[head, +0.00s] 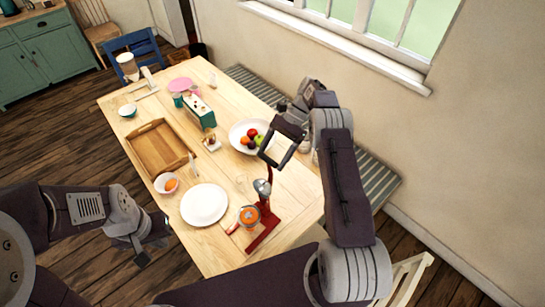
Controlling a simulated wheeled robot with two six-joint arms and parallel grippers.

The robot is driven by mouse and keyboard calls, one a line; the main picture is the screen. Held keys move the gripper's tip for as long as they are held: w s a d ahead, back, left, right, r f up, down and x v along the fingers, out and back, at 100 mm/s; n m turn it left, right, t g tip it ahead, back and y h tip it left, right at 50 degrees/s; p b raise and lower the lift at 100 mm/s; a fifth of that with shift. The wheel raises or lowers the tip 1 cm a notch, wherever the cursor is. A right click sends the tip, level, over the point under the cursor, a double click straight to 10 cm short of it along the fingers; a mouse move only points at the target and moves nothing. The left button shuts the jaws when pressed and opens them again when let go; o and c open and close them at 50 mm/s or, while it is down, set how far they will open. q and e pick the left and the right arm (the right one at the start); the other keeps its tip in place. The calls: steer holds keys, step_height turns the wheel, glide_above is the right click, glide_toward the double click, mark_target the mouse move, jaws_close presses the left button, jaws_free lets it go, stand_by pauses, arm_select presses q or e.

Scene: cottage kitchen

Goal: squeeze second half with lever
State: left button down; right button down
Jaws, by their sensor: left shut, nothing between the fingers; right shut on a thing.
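The red lever juicer (265,217) stands near the table's front right edge. Its grey metal press head (262,187) is raised, apart from the round orange shape (249,215) in the grey-rimmed part below. I cannot tell if that shape is fruit or juice. My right gripper (269,162) is above the juicer, shut on what appears to be its lever; the grip itself is hard to make out. My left gripper (141,260) is shut and empty, off the table's front left edge. A white bowl (159,187) holds an orange piece (171,184).
A white plate (204,205) lies left of the juicer. A fruit plate (236,131) is behind it. A wooden tray (158,147), a green-and-white carton (199,110) and a small cup (128,110) stand further back. The window wall is on the right.

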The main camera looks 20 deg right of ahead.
steer(key=shift+s+f, duration=0.1)
steer(key=shift+f, duration=0.1)
steer(key=shift+c, duration=0.6)
jaws_free()
steer(key=shift+d, duration=0.1)
steer(key=shift+w+d, duration=0.15)
steer(key=shift+w, duration=0.05)
steer(key=shift+r, duration=0.1)
